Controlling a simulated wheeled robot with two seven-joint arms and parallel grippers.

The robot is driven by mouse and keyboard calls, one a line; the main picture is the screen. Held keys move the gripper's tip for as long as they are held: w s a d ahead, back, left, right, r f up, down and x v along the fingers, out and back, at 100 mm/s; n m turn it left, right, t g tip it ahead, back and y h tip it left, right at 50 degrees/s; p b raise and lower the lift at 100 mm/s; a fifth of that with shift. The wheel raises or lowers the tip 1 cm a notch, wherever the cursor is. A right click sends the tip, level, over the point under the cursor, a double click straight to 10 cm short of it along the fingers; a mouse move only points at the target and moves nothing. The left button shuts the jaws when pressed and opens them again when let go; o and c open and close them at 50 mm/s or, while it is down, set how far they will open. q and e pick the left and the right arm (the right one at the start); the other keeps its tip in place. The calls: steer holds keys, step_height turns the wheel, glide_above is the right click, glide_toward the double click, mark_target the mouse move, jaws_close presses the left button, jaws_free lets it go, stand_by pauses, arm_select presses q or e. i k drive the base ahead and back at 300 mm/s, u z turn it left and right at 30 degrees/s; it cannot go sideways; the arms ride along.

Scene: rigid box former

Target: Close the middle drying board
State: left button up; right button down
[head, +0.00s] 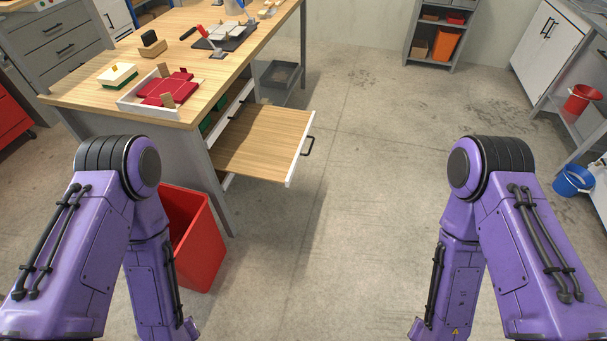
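The drying board (255,143) is a flat wooden pull-out board with a white front edge and a black handle (308,146). It sticks out to the right from under the workbench top. Other white-fronted drawers or boards show above and below it, partly hidden. My two purple arms come in from the left and right bottom, bent downward. Both grippers are below the frame. Neither arm touches the board.
The wooden workbench (75,88) holds a white tray with red pieces (163,92), a box and tools. A red bin (203,240) stands below its near corner. The floor (370,190) right of the board is clear. A blue bucket (573,180) stands far right.

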mark_target(266, 142)
steer(key=z, duration=0.3)
steer(key=i, duration=1.4)
steer(key=u, duration=0.95)
